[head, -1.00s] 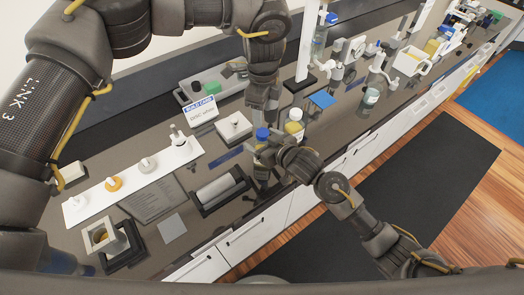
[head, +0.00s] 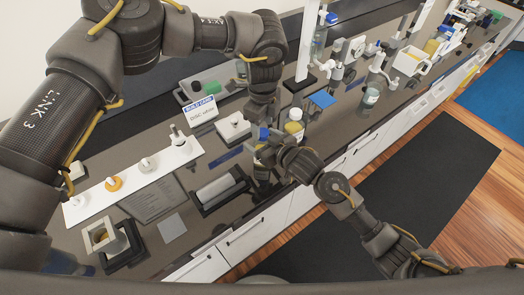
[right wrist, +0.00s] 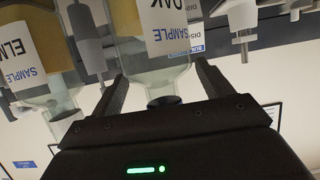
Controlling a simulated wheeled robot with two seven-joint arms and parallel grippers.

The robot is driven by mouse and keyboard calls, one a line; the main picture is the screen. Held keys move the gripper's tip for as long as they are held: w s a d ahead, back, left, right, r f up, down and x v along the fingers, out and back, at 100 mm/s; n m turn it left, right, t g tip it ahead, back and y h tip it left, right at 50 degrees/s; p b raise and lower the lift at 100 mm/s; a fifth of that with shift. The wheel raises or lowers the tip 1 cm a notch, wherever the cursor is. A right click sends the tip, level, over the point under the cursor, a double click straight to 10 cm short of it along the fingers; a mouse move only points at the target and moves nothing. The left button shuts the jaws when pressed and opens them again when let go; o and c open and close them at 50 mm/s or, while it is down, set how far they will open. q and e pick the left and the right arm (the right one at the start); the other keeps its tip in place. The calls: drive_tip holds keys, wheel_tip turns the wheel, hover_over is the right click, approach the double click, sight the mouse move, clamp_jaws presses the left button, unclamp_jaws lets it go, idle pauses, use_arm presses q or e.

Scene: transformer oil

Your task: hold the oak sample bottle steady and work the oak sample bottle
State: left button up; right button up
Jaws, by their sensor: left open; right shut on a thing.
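The oak sample bottle (right wrist: 160,60) is clear with a white label reading OAK SAMPLE. In the right wrist view it stands between the two fingers of my right gripper (right wrist: 160,92), which is shut on it. A dark round part shows at its near end. In the head view my right gripper (head: 270,155) is at the bench's front edge, and a blue cap (head: 264,133) shows just above it, partly covered. My left gripper (head: 261,118) is open and points down from above, right at the blue cap. Whether its fingers touch the cap cannot be told.
A bottle labelled ELM (right wrist: 40,65) is beside the oak bottle in the wrist view. A white strip with knobs (head: 130,182), a dark tray (head: 222,190) and a blue square (head: 322,99) lie on the bench.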

use_arm(q)
drive_tip(key=shift+f, duration=1.3)
drive_tip(key=c, duration=1)
drive_tip(key=shift+c, duration=0.2)
